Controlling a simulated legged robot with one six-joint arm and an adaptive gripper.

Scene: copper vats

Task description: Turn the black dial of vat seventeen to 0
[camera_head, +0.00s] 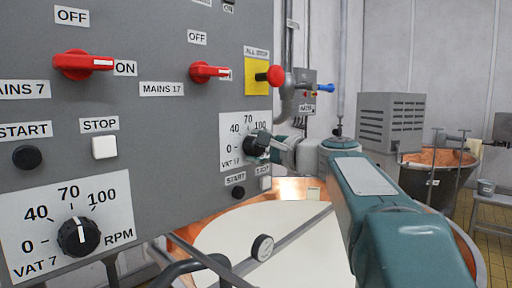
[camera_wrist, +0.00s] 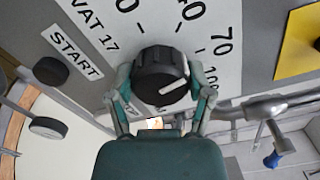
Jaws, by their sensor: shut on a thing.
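The black dial of vat seventeen (camera_wrist: 158,68) is on a white scale plate (camera_wrist: 220,20) marked VAT 17. In the wrist view, 0 and 40 are at the top, and 70 and 100 are to the right. A white line on the dial faces right, roughly towards the 70 to 100 side; the exact reading is unclear. My gripper (camera_wrist: 160,76) has a finger on each side of the dial and is shut on it. In the head view the dial (camera_head: 251,143) is partly hidden by my gripper (camera_head: 262,144).
The vat 7 dial (camera_head: 78,236) is at lower left. A red MAINS 17 switch (camera_head: 207,72) and a red stop button (camera_head: 274,76) on yellow are above my gripper. A START button (camera_head: 238,192) is just below the dial. A vat of pale liquid (camera_head: 305,250) lies beneath.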

